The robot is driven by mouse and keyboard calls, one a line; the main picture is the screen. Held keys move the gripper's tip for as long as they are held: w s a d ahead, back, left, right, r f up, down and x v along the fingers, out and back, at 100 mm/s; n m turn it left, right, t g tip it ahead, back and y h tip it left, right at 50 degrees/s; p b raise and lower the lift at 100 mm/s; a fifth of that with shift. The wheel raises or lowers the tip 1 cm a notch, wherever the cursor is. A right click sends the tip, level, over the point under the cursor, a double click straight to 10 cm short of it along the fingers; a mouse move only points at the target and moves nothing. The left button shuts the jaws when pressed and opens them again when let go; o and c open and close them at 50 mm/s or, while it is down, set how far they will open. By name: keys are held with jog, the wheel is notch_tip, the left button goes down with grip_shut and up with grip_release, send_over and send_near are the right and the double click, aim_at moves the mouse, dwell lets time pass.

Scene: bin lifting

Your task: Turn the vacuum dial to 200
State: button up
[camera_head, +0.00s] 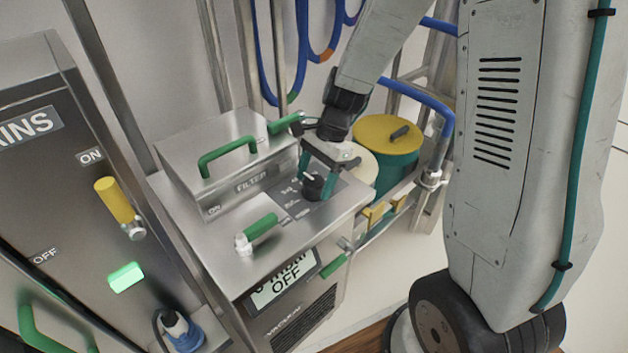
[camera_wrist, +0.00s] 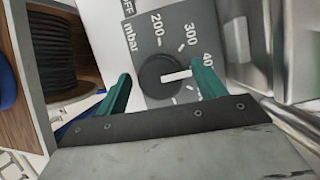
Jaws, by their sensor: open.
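The vacuum dial (camera_wrist: 160,80) is a round black knob on a dark grey panel marked mbar, with 200, 300 and a partly hidden 400 around it. Its white pointer points right, near the 400 mark and away from 200. In the head view the dial (camera_head: 313,187) sits on top of the steel unit (camera_head: 215,265). My gripper (camera_wrist: 158,74) is open, with one green finger on each side of the dial. It also shows over the dial in the head view (camera_head: 315,178). I cannot tell whether the fingers touch the knob. The right finger hides part of the scale.
A steel filter box (camera_head: 215,165) with a green handle is left of the dial. A green lever (camera_head: 261,227) stands in front of it. A green drum with a yellow lid (camera_head: 388,135) is behind right. A cabinet (camera_head: 50,150) with a yellow handle is at left.

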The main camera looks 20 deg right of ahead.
jog(key=shift+s+a+f, duration=0.1)
jog(key=shift+a+f, duration=0.05)
jog(key=shift+f, duration=0.3)
jog(key=c, duration=1)
